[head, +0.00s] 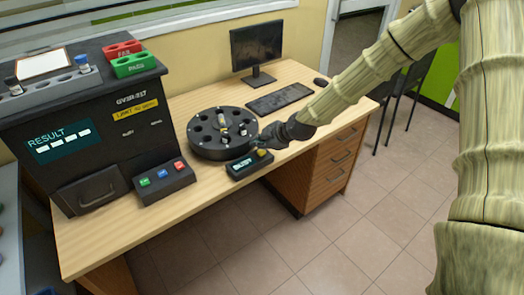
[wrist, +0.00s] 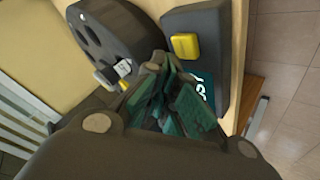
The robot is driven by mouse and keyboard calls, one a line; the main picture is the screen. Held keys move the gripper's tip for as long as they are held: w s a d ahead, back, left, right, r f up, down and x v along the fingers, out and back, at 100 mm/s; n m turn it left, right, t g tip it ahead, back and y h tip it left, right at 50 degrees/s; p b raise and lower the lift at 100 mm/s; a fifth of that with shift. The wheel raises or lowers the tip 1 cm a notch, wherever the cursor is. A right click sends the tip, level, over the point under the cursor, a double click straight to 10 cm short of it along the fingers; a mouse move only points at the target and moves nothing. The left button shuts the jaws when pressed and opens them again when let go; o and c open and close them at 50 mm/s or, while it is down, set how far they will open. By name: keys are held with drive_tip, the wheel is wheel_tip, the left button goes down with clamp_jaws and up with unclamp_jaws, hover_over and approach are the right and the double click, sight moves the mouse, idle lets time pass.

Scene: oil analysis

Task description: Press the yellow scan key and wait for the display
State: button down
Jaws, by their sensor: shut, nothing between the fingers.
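The yellow scan key (wrist: 185,46) sits on a small dark box (wrist: 209,22). In the head view the key (head: 262,152) is at the box's right end, beside a small teal display (head: 242,164). The lit text there is small and looks like BUSY. In the wrist view the display (wrist: 205,88) shows only its last letters, with the rest hidden by my fingers. My gripper (head: 267,141) is shut and empty, its tips close beside the key. In the wrist view my gripper (wrist: 160,60) shows no clear contact with the key.
A black round carousel (head: 205,147) with vials stands just left of the box. A large dark analyser (head: 110,125) with a RESULT screen and a three-button panel (head: 165,183) stand further left. A keyboard (head: 280,97) and monitor (head: 257,46) are behind. The desk's front edge is close.

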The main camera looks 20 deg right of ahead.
sight(260, 153)
drive_tip(key=shift+r, duration=0.1)
drive_tip(key=shift+r+p, duration=1.55)
drive_tip(key=shift+r, duration=0.9)
drive_tip(key=shift+f, duration=0.1)
